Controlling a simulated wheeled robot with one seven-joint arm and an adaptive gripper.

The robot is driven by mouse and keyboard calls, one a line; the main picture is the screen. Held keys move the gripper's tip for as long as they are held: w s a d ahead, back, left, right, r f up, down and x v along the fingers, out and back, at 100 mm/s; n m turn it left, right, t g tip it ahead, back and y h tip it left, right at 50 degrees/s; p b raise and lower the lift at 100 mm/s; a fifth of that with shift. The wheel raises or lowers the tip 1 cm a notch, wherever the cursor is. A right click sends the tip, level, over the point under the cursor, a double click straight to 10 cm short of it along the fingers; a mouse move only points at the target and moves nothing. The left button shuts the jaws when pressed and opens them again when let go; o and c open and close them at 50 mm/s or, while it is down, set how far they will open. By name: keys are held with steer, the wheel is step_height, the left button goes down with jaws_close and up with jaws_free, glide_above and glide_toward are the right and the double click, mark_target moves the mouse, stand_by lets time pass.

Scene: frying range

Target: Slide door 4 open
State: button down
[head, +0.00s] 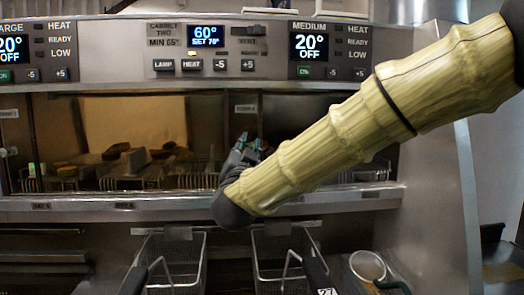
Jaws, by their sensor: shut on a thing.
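My gripper (250,143) is in the middle of the head view, at the front of a heated cabinet, with its teal fingertips pointing up and away. It is shut on a part of door 4 (290,112), the dark sliding panel on the right. The part in its grip is hidden behind the fingers and wrist. A small label (246,109) sits just above the fingertips; its text is too small to read. My pale yellow arm comes in from the upper right and covers much of this panel.
Left of the gripper, the cabinet window shows brown food and wire racks (130,170). A metal ledge (150,202) runs below the doors. Two wire fry baskets (175,265) hang under it, with a metal cup (368,266) at right. A control panel (205,65) spans the top.

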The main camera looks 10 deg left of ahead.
steer(key=shift+a, duration=0.25)
steer(key=c, duration=1.5)
jaws_free()
steer(key=shift+s, duration=0.15)
steer(key=v, duration=1.1)
steer(key=shift+s+d+f, duration=0.15)
steer(key=shift+s+f, duration=0.05)
steer(key=shift+s, duration=0.15)
